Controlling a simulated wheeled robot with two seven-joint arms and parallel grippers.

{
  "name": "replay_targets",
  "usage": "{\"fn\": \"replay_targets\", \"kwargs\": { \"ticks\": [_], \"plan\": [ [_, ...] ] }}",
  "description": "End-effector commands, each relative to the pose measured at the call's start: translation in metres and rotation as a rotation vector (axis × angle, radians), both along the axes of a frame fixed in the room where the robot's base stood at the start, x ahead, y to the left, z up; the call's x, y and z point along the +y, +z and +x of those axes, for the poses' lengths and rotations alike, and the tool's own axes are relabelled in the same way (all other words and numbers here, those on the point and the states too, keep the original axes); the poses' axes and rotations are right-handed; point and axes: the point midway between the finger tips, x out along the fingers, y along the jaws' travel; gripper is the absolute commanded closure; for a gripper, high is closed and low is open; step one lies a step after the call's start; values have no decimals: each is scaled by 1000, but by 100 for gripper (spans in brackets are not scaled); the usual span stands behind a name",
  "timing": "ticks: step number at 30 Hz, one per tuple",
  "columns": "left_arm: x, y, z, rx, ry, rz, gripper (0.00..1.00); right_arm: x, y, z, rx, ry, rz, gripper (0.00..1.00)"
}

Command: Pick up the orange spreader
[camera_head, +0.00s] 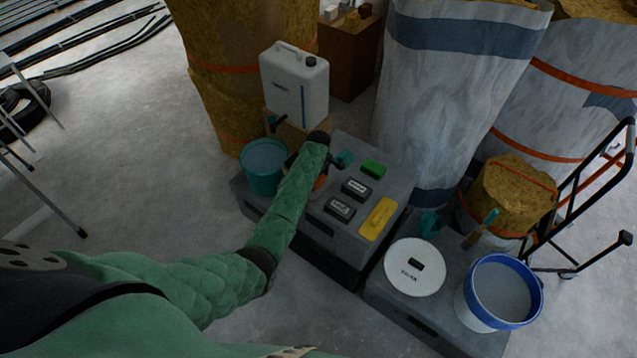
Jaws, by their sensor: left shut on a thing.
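The orange spreader (320,183) shows only as a small orange patch beside my left forearm, over the top of a grey case (375,157). The rest of it is hidden by my arm. My left gripper (326,165) is at the far end of the green-sleeved arm, over the left part of this case. It is shut on the spreader, but the arm covers most of the fingers, so the contact is not clear. My right gripper is not in view.
A teal bucket (264,168) stands just left of my gripper, with a white canister (294,84) behind. On the case lie a yellow tool (378,219), a green block (373,169) and dark boxes (356,189). A white bucket (497,294) stands at right.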

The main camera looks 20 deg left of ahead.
Motion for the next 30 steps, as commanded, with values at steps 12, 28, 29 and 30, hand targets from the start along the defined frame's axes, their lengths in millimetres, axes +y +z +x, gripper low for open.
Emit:
{"fn": "replay_targets", "kwargs": {
  "ticks": [12,28,29,30],
  "plan": [
    [-67,57,-17,-3,-1,-3,58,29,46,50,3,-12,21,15],
    [-113,90,-30,0,0,0,58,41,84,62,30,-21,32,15],
    [-113,90,-31,0,0,0,58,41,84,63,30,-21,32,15],
    [-113,90,-31,0,0,0,58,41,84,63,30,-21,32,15]
  ]
}}
